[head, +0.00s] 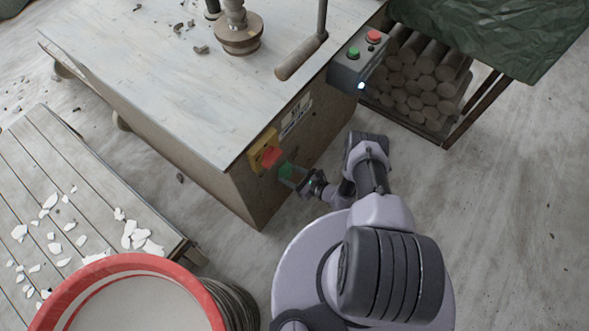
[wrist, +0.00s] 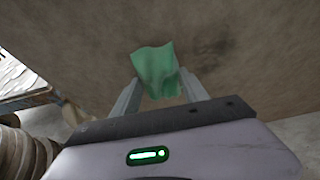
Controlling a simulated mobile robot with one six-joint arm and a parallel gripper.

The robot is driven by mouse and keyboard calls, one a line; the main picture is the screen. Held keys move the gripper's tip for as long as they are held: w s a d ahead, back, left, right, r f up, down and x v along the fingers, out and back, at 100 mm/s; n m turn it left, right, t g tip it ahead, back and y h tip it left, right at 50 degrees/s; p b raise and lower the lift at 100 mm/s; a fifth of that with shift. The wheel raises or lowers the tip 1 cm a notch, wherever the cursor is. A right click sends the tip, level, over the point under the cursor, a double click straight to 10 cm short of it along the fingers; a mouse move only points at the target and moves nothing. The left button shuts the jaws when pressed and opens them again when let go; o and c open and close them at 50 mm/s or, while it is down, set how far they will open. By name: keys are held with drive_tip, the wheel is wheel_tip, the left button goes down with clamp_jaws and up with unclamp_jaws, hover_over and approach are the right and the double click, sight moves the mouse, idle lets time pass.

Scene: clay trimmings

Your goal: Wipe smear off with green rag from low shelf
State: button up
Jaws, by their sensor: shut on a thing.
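My gripper (head: 303,182) is shut on a green rag (head: 287,171) beside the brown side panel of the machine cabinet (head: 240,190). In the wrist view the rag (wrist: 157,70) is spread between the two grey fingers and sticks out past their tips toward the panel (wrist: 90,50). I cannot tell whether the rag touches the panel. A faint dark smear (wrist: 208,48) shows on the panel just right of the rag in the wrist view.
A yellow and red switch (head: 264,152) sits on the cabinet just above the rag. A grey button box (head: 356,62) is farther right. A red-rimmed bucket (head: 130,262) and a slatted pallet (head: 75,190) with white shards stand left. A rack holds stacked cylinders (head: 415,85). Floor at right is clear.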

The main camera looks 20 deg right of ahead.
sight(293, 157)
drive_tip(key=shift+s+a+b, duration=0.1)
drive_tip(key=shift+s+a, duration=0.6)
drive_tip(key=shift+a, duration=0.3)
drive_tip(key=shift+s+a+b, duration=0.15)
drive_tip(key=shift+s+a, duration=0.5)
drive_tip(key=shift+a, duration=0.3)
drive_tip(key=shift+s+a+b, duration=0.1)
drive_tip(key=shift+s+a, duration=0.6)
drive_tip(key=shift+a, duration=0.3)
wheel_tip(293, 157, up, 3)
drive_tip(key=shift+s+f+p, duration=0.1)
drive_tip(key=shift+f+p, duration=0.1)
drive_tip(key=shift+p, duration=0.9)
drive_tip(key=shift+w+d+f+b, duration=0.15)
drive_tip(key=shift+w+d+b, duration=0.05)
drive_tip(key=shift+b, duration=0.15)
drive_tip(key=shift+w+d+f+b, duration=0.1)
drive_tip(key=shift+w+d+b, duration=0.45)
drive_tip(key=shift+d, duration=0.35)
drive_tip(key=shift+w+d, duration=0.25)
drive_tip(key=shift+d, duration=0.15)
drive_tip(key=shift+w+d+b, duration=0.8)
drive_tip(key=shift+d+b, duration=0.15)
drive_tip(key=shift+w+d, duration=0.45)
drive_tip(key=shift+d, duration=0.1)
drive_tip(key=shift+w+d, duration=0.95)
drive_tip(key=shift+d, duration=0.3)
drive_tip(key=shift+w+d, duration=0.9)
drive_tip(key=shift+d, duration=0.35)
